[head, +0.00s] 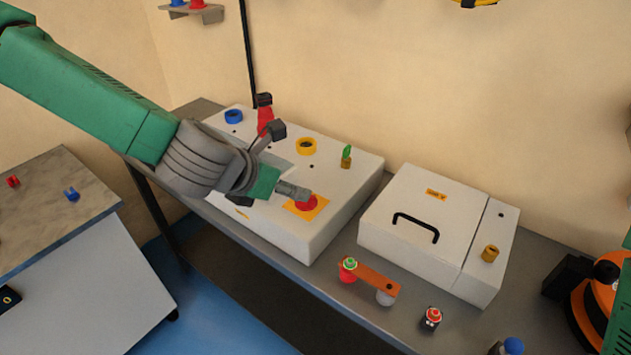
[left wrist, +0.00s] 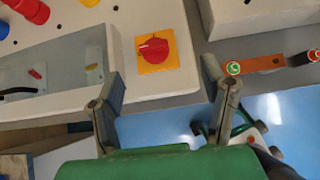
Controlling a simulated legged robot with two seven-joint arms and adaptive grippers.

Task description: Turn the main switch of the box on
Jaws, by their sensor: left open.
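The main switch is a red rotary knob (head: 306,203) on a yellow square plate, at the front right of the top of a white box (head: 345,180). In the left wrist view the knob (left wrist: 154,48) has a small pale mark on its left side. My left gripper (head: 286,160) is open and empty above the box, with one finger overlapping the switch plate in the head view. In the left wrist view the gripper (left wrist: 163,74) has its fingers spread, with the knob between and beyond the tips, seemingly apart from them. My right gripper is not in view.
The box top also carries a blue ring (head: 233,116), a yellow ring (head: 306,146), a red part (head: 265,117) and a green-tipped part (head: 346,156). A second white box (head: 415,200) with a black handle stands right. An orange bar (head: 372,276) lies in front.

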